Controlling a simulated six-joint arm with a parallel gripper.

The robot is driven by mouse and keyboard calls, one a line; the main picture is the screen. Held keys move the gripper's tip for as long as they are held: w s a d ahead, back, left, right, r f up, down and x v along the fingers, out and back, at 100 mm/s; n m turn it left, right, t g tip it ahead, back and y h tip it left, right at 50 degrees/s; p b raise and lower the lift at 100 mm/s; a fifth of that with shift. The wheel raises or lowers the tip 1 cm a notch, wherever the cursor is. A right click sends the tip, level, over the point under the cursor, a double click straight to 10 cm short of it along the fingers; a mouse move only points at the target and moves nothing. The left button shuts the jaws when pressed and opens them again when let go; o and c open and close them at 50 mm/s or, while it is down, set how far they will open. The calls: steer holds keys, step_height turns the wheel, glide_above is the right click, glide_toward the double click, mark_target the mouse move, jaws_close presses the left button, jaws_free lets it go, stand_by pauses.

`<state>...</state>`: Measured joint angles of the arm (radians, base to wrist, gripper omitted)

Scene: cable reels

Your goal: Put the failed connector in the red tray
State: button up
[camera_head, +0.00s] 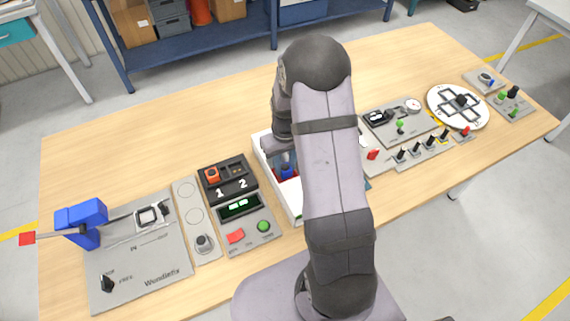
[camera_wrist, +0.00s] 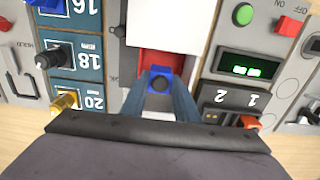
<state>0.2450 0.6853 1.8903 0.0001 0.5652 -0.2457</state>
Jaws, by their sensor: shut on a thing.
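My gripper (camera_wrist: 160,88) is shut on a blue connector (camera_wrist: 161,74) with a dark round end, seen between the two fingers in the wrist view. In the head view the blue connector (camera_head: 287,171) shows just left of my arm. Behind it is the red tray (camera_wrist: 160,60), part of a white-walled box. The connector overlaps the red area in the wrist view; I cannot tell its height above the tray floor. In the head view my arm hides much of the tray and box. An orange connector (camera_head: 212,175) sits at position 1 of the tester; position 2 looks empty.
The tester (camera_head: 236,206), with a lit green display and red and green buttons, stands left of the box. A numbered panel (camera_wrist: 88,60) with plugs is on its other side. A blue press (camera_head: 84,220) is far left. Bare wood lies behind the box.

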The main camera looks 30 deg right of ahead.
steer(key=shift+f, duration=0.15)
steer(key=shift+f+b, duration=0.85)
steer(key=shift+f, duration=0.2)
steer(key=o, duration=1.1)
steer(key=shift+r, duration=0.1)
steer(key=shift+o, duration=0.2)
steer(key=shift+r, duration=0.15)
step_height(320, 180, up, 8)
steer(key=p, duration=0.7)
